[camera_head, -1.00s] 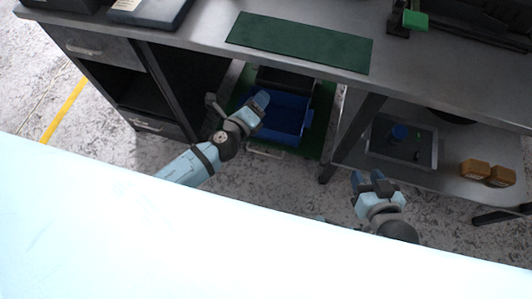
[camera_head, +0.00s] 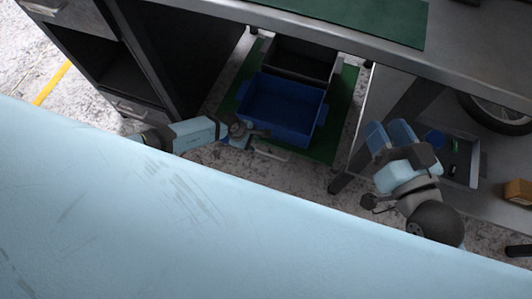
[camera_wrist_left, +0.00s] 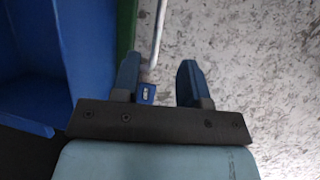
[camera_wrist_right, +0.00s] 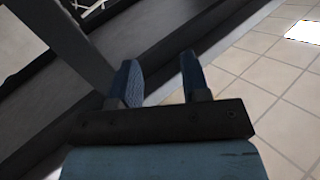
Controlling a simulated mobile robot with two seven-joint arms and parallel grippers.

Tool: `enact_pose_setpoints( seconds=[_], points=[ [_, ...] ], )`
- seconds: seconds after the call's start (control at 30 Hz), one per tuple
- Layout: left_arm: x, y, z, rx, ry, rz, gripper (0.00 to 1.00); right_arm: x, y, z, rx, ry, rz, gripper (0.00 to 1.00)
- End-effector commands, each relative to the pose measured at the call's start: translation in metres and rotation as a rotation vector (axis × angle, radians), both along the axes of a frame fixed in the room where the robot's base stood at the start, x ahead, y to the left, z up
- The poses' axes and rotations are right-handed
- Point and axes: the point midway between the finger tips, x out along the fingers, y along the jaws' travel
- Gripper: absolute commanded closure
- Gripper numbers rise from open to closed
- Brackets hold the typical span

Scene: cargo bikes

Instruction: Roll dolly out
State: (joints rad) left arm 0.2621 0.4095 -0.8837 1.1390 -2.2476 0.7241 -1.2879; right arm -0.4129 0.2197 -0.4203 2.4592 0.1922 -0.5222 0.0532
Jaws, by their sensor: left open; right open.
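The dolly is a low green platform (camera_head: 345,95) under the workbench, carrying a blue crate (camera_head: 283,108) and a dark crate (camera_head: 300,62) behind it. A pale metal handle (camera_head: 271,153) is on its front edge. My left gripper (camera_head: 242,139) is open just left of the handle, by the crate's front left corner. In the left wrist view, the handle (camera_wrist_left: 157,35) runs down toward the gap between the open fingers (camera_wrist_left: 157,82); whether it lies between them in depth I cannot tell. My right gripper (camera_head: 388,133) is open and empty, right of the dolly; its fingers show in its wrist view (camera_wrist_right: 159,78).
A drawer cabinet (camera_head: 120,60) stands left of the dolly. Speckled floor shows in front of the dolly.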

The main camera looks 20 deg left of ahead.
Motion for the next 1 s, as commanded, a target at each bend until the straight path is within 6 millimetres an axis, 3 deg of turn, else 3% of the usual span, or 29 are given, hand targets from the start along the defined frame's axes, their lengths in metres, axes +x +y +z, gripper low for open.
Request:
enact_pose_setpoints(
  seconds=[0.07, 0.3, 0.5, 0.7, 1.0],
  points=[
    [0.002, -0.008, -0.020, -0.002, 0.002, 0.001, 0.60, 0.001, 0.000, -0.013, -0.020, 0.008, 0.009, 0.57],
    [0.010, -0.028, -0.068, -0.003, 0.002, 0.002, 0.60, 0.017, -0.010, -0.012, -0.122, -0.170, 0.000, 0.57],
    [0.017, -0.041, -0.097, -0.004, 0.001, 0.003, 0.60, 0.026, -0.016, -0.008, -0.193, -0.293, -0.009, 0.57],
    [0.019, -0.046, -0.108, -0.002, 0.000, 0.002, 0.60, 0.030, -0.019, -0.002, -0.227, -0.357, -0.014, 0.57],
    [0.019, -0.047, -0.109, -0.002, 0.000, 0.002, 0.60, 0.030, -0.019, -0.001, -0.232, -0.366, -0.014, 0.57]
  ],
)
